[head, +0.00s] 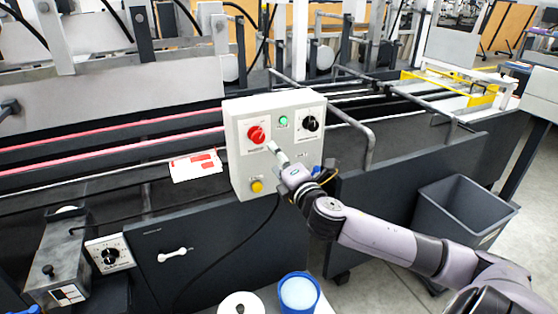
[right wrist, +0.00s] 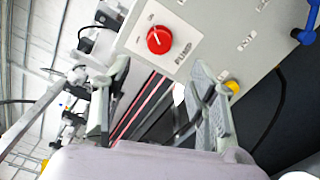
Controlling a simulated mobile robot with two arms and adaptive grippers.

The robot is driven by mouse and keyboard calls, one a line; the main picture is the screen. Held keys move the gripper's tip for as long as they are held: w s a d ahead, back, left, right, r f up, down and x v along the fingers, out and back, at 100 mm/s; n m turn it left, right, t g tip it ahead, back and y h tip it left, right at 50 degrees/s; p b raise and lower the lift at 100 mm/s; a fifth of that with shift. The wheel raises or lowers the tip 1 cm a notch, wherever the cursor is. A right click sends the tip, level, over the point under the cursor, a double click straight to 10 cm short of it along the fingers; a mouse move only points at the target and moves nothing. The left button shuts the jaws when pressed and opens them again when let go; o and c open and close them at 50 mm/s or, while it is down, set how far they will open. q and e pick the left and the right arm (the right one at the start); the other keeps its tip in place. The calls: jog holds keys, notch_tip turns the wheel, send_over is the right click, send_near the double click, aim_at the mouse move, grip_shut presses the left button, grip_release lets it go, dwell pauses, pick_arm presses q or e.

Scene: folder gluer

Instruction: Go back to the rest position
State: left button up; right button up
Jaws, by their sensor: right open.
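My right gripper (head: 277,152) is in front of the light grey control box (head: 238,150), close below its red knob (head: 256,134). In the right wrist view the two fingers of the right gripper (right wrist: 160,95) stand apart with nothing between them. The red knob (right wrist: 159,40) with the label PUMP shows just beyond the fingers, and I see a gap between it and them. The box also carries a green button (head: 283,121), a black knob (head: 310,123) and a yellow button (head: 257,186). My left gripper is not in the head view.
The folder gluer with red belts (head: 110,142) runs behind the box. A bent metal rail (head: 368,150) is right of the box. A grey bin (head: 460,210) stands on the floor at right. A blue-rimmed container (head: 299,293) and a white roll (head: 241,304) are in front.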

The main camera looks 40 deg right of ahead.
jog(key=shift+d+f, duration=0.1)
dwell(0.4)
